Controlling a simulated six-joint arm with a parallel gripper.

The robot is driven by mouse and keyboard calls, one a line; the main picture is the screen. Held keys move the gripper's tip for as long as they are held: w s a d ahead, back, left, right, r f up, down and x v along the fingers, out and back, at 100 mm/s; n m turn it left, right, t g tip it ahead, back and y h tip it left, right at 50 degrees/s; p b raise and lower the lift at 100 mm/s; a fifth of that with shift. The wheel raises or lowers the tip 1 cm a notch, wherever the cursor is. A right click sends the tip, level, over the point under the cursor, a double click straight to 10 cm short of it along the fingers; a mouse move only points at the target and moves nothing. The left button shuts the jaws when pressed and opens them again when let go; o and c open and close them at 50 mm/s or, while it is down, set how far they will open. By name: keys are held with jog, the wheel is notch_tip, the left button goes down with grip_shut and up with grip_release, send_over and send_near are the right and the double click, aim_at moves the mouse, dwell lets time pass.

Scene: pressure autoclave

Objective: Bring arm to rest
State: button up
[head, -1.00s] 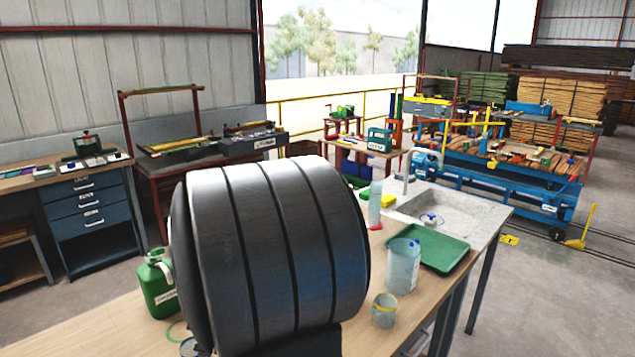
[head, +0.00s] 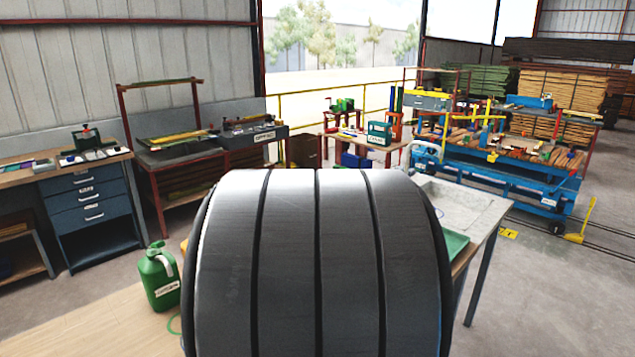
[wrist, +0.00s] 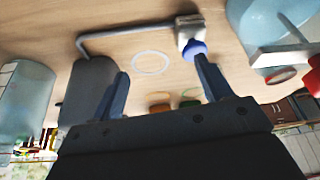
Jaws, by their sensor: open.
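My gripper (wrist: 163,85) shows in the wrist view with its two dark fingers wide apart and nothing between them. Beyond the fingers lies a wooden bench top (wrist: 120,60) with a pale ring (wrist: 150,63) on it. A white block with a blue knob (wrist: 194,48) appears near the right fingertip, at the end of a bent grey rod (wrist: 135,32). I cannot tell whether the finger touches it. In the head view, a large dark ribbed link of my arm fills the lower middle and hides much of the bench; the gripper is not seen there.
A green jug (head: 160,278) stands on the bench left of my arm. A green tray (head: 455,246) and sink unit (head: 462,205) show partly at right. In the wrist view, a grey cylinder (wrist: 86,85) stands left and a pale blue container (wrist: 272,32) right.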

jog(key=shift+w+a+f+m+t, duration=0.1)
jog(key=shift+w+a+f+m, duration=0.2)
jog(key=shift+w+f, duration=0.35)
jog(key=shift+w+a+f+m+t, duration=0.1)
jog(key=shift+w+f+m, duration=0.25)
jog(key=shift+w+f, duration=0.25)
jog(key=shift+w+a+f+m+t, duration=0.15)
jog(key=shift+w+f+m, duration=0.3)
jog(key=shift+w, duration=0.3)
jog(key=s+d+r, duration=0.3)
jog(key=s+d, duration=0.1)
jog(key=a+n, duration=0.1)
jog(key=a, duration=0.1)
jog(key=a+n+g, duration=0.1)
jog(key=a+n, duration=0.1)
jog(key=a, duration=0.1)
jog(key=a+n, duration=0.2)
jog(key=a, duration=0.1)
jog(key=shift+r+g, duration=0.35)
jog(key=shift+r, duration=0.05)
jog(key=shift+a+n, duration=0.4)
jog(key=shift+a, duration=0.4)
